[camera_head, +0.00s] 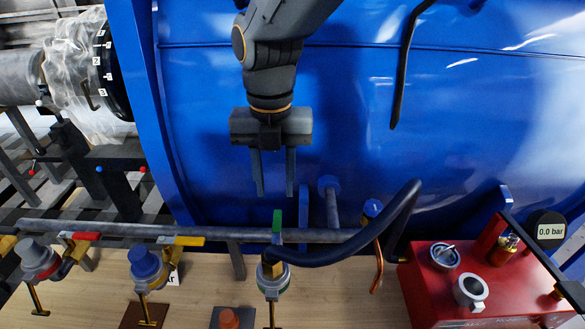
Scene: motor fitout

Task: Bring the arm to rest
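My gripper (274,188) hangs from my dark arm in the upper middle of the head camera view. Its two fingers point down, with a visible gap between them and nothing in it. It is in front of the large blue motor housing (350,120). It is above the grey pipe and the valve with the green handle (277,221), apart from both.
A black hose (340,249) curves right. A red box (470,292) with a gauge reading 0.0 bar (550,231) stands at right. The wooden surface (345,305) is partly clear.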

